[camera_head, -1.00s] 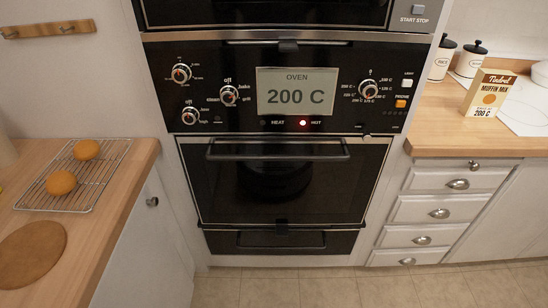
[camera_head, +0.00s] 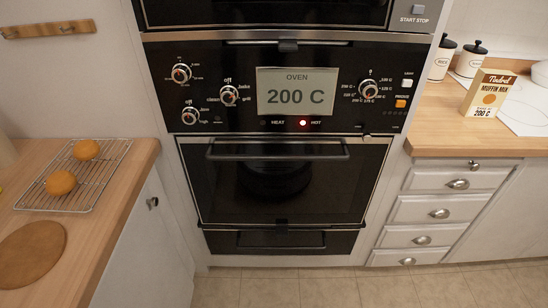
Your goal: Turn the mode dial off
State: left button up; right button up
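The wall oven's control panel (camera_head: 330,62) faces me in the middle of the view. The mode dial (camera_head: 229,96) sits left of the display, with small labels around it reading off, bake, grill and what looks like clean. Its exact pointer setting is too small to tell. Other dials are at upper left (camera_head: 181,73), lower left (camera_head: 190,116) and right of the display (camera_head: 369,89). Neither of my grippers is in view.
The oven door (camera_head: 290,180) is shut, with its handle (camera_head: 277,151) across the top. The left counter (camera_head: 110,205) holds a wire rack (camera_head: 108,168) with two buns. The right counter (camera_head: 440,125) holds a muffin mix box (camera_head: 489,93) and two canisters. The floor in front is clear.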

aim_at(228, 94)
jog(key=k+l, duration=0.15)
jog(key=k, duration=0.25)
jog(key=k+l, duration=0.15)
jog(key=k, duration=0.2)
jog(key=i, duration=0.35)
jog(key=i+l+u, duration=0.1)
jog(key=i+u, duration=0.35)
jog(key=i+l+u, duration=0.25)
jog(key=u, duration=0.2)
jog(key=i, duration=0.1)
